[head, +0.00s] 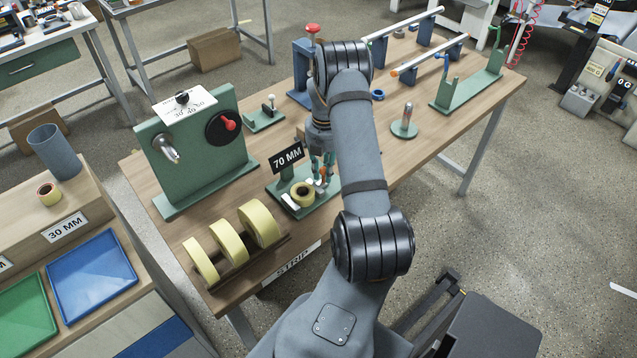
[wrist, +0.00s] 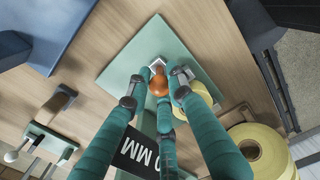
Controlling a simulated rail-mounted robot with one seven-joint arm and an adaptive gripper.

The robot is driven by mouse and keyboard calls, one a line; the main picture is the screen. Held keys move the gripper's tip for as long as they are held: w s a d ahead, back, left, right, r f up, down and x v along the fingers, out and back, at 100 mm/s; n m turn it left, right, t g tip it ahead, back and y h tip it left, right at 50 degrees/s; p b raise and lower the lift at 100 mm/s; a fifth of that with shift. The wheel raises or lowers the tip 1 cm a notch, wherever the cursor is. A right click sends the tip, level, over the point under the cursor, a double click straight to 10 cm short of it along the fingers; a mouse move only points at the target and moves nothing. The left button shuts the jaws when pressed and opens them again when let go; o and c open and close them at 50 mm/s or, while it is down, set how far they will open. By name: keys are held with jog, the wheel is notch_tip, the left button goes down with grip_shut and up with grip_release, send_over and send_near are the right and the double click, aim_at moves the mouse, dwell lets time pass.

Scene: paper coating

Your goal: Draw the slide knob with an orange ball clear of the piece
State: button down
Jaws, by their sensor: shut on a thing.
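The slide knob with its orange ball (wrist: 159,82) stands over a green base plate (wrist: 135,60), with a small pale metal block just beyond the ball. My gripper (wrist: 159,86) has its teal fingers closed around the ball, which shows between the fingertips. In the head view my gripper (head: 322,170) is low over the station with the black 70 MM sign (head: 287,158), partly hidden by my arm. A yellow tape roll (head: 302,194) sits on this station, right beside the fingers. The piece itself I cannot make out clearly.
Several large yellow rolls (head: 228,243) stand in a wooden rack at the near edge. A green panel (head: 190,150) with a red-handled dial is to the left. A small green lever fixture (head: 264,116) and a blue stand (head: 301,70) are behind.

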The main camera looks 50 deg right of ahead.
jog(key=shift+s+d, duration=0.25)
jog(key=shift+d, duration=0.95)
jog(key=c, duration=1.5)
grip_release()
notch_tip(320, 180, up, 16)
jog(key=p, duration=0.3)
jog(key=shift+r+p, duration=0.15)
jog(key=shift+p, duration=0.25)
